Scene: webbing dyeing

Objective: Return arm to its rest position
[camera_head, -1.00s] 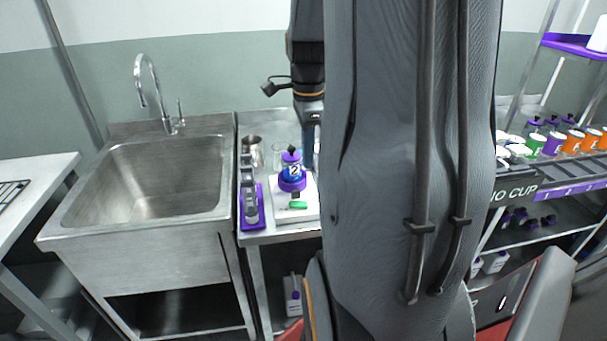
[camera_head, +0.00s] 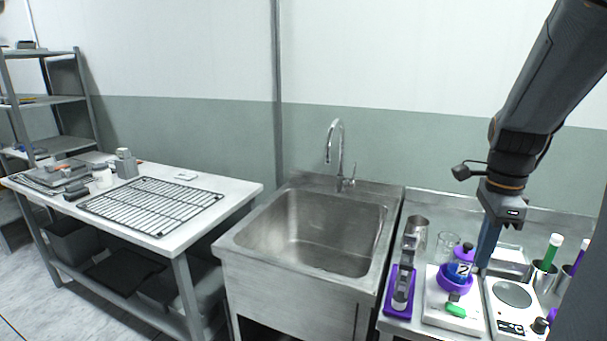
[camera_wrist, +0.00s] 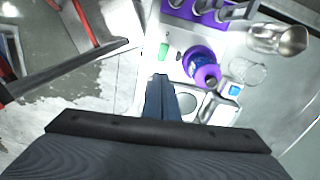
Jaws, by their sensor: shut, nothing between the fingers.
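My gripper (camera_head: 482,264) hangs pointing down over the steel bench at the right of the head view. Its blue fingers are shut with nothing between them. In the wrist view the shut fingers (camera_wrist: 159,82) reach in from the bottom, above the bench items. A purple-topped vessel marked 2 (camera_head: 460,268) stands just left of the fingers in the head view. It also shows in the wrist view (camera_wrist: 203,68). I cannot tell whether the fingers touch anything. My arm runs up to the right and out of the picture.
A white scale (camera_head: 516,294), green-capped tubes (camera_head: 551,252), a purple rack (camera_head: 396,303) and a metal cup (camera_head: 417,229) crowd the bench. Left of it are a sink (camera_head: 315,228) with a tall tap (camera_head: 338,150) and a white table (camera_head: 225,190) with a wire rack (camera_head: 151,205).

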